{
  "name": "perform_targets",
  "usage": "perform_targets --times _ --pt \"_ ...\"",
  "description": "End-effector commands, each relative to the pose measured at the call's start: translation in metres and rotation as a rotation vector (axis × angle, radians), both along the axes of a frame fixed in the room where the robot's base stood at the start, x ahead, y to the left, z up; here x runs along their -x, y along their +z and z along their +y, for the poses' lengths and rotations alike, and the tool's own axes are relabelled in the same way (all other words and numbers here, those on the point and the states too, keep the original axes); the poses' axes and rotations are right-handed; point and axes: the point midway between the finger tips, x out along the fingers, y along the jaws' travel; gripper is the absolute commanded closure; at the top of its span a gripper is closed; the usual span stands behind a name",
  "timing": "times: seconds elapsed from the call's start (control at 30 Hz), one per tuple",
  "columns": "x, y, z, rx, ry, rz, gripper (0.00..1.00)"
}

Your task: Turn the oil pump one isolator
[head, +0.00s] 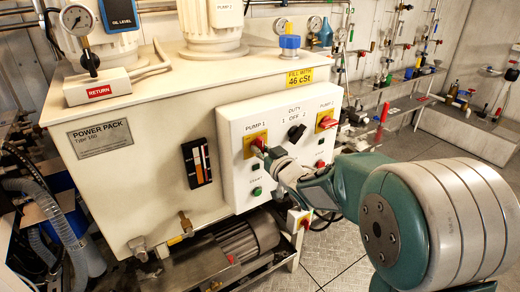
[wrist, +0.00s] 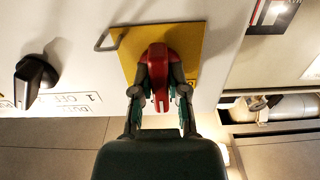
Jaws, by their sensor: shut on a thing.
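The pump one isolator is a red rotary handle (head: 257,142) on a yellow plate (head: 250,151), under the "PUMP 1" label on the white control panel (head: 233,185). In the wrist view the red handle (wrist: 158,60) stands out from its yellow plate (wrist: 198,50), with its grip pointing down the picture. My gripper (head: 263,152) reaches the handle from the right and partly hides it in the head view. In the wrist view both fingers of my gripper (wrist: 160,95) lie against the two sides of the handle, shut on it.
A black duty switch (head: 297,132) and the red pump 2 isolator (head: 326,121) sit to the right on the same panel. A green start button (head: 257,191) is below. A metal loop (wrist: 106,38) sticks out at the yellow plate's edge. A motor (head: 245,240) lies beneath the panel.

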Motion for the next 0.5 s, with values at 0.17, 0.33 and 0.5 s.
perform_targets --times 0.17,0.33,0.5 --pt "0.001 -0.0073 -0.0002 0.006 -0.002 0.016 1.0" --pt "0.0008 -0.006 0.0002 0.005 -0.001 0.013 0.46" --pt "0.0006 -0.0035 0.0007 0.004 0.0 0.007 0.46"
